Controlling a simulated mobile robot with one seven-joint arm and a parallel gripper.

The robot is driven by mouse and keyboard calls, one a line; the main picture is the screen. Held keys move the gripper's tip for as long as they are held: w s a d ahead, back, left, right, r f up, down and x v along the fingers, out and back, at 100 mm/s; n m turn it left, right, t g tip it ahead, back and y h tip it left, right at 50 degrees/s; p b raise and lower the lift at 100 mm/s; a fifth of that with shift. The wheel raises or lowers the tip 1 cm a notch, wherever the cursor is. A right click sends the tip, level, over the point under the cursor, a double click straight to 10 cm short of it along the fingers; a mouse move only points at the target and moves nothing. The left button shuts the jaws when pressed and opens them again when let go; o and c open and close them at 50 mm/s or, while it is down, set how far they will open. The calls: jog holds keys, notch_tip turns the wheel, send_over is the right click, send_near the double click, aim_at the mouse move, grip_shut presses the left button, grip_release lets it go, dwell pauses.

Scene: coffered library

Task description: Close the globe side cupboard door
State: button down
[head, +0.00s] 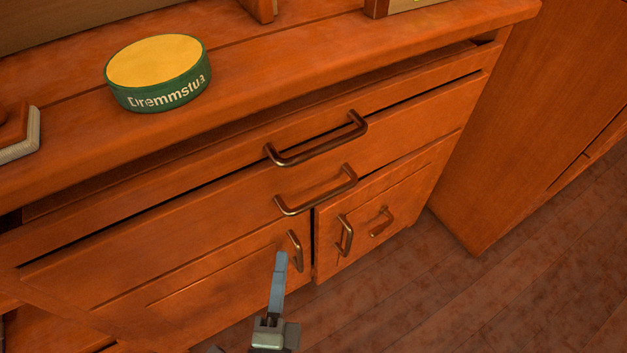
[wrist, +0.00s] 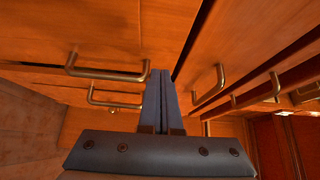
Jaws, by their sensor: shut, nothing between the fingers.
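The wooden cabinet has two lower cupboard doors. The left door (head: 225,285) has an upright metal handle (head: 296,251) near its right edge. The right door (head: 410,190) shows a handle (head: 345,236) near its left edge and a second handle-like shape further right. A dark gap runs between the doors. No globe is in view, so I cannot tell which door is the globe side one, nor how far either stands open.
Two drawers with bar handles (head: 318,140) sit above the doors. A green and yellow round tin (head: 157,73) stands on the cabinet top. Another wooden cabinet (head: 535,100) stands at the right. Plank floor (head: 440,300) is clear at the lower right.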

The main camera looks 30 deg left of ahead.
jog(key=w+d+n+g+y+p, duration=0.35)
jog(key=d+n+g+y, duration=0.2)
jog(key=d, duration=0.35)
jog(key=n+g+y+p, duration=0.2)
jog(key=g+y, duration=0.1)
send_near(324, 212)
jog(key=b+x, duration=0.4)
jog(key=x, duration=0.1)
jog(key=shift+a, duration=0.15)
jog(key=shift+x, duration=0.8)
jog(key=shift+r, duration=0.15)
